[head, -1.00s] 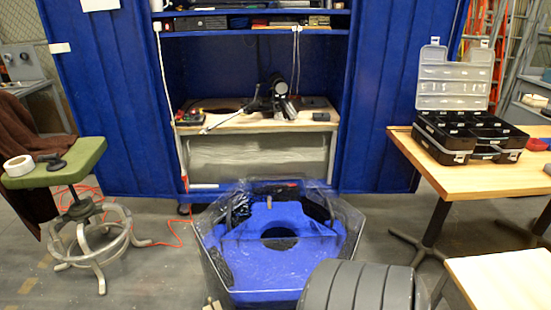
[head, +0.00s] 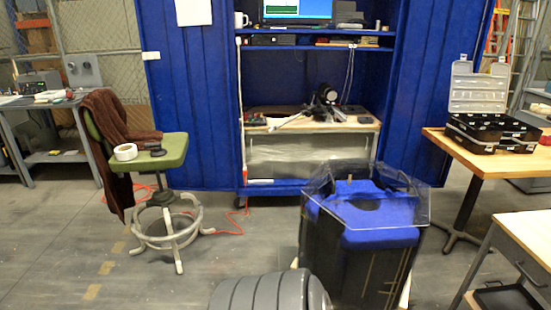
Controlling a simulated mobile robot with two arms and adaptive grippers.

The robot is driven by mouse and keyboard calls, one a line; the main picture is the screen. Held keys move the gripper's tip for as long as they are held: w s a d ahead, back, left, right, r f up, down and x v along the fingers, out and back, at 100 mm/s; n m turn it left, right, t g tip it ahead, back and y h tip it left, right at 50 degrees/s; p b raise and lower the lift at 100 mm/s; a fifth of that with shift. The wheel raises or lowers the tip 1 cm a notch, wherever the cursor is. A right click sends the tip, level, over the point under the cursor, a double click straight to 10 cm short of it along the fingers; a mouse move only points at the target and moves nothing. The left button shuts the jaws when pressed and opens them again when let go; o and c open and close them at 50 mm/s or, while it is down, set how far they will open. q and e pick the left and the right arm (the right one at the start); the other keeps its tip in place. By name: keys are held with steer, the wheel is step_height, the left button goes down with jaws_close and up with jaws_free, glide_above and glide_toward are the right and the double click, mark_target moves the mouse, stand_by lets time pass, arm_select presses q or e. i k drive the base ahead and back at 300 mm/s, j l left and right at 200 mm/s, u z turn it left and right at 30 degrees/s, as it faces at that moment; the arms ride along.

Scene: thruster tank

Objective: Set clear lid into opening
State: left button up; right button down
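The tank (head: 345,255) stands on the floor right of the middle in the head view. It has dark sides and a clear, angular upper edge. A blue body (head: 380,238) shows at its top, with a dark round opening (head: 363,204). Clear sheet material (head: 424,209) surrounds and overlaps this blue part. I cannot tell whether it is a separate lid or the tank's own clear walls. Neither of my grippers is in view.
A green stool (head: 172,152) with a tape roll (head: 125,152) stands left. A blue cabinet (head: 195,90) with a workbench (head: 310,120) stands behind. A wooden table (head: 460,168) with an open black case (head: 490,135) is right. Floor between stool and tank is clear.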

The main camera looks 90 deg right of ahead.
mark_target(349, 178)
steer(key=i+z, duration=0.25)
steer(key=i, duration=0.2)
steer(key=i+j+z, duration=0.1)
steer(key=i+z, duration=0.15)
steer(key=i, duration=0.2)
steer(key=i+j+z, duration=0.25)
steer(key=i, duration=0.15)
steer(key=i+j+z, duration=0.15)
steer(key=i+z, duration=0.15)
steer(key=i, duration=0.15)
steer(key=i+l+z, duration=0.25)
steer(key=z, duration=0.15)
steer(key=i+l+z, duration=0.1)
steer(key=i+z, duration=0.75)
steer(key=i+j+z, duration=0.1)
steer(key=i+z, duration=0.3)
steer(key=i+j+z, duration=0.2)
steer(key=z, duration=0.25)
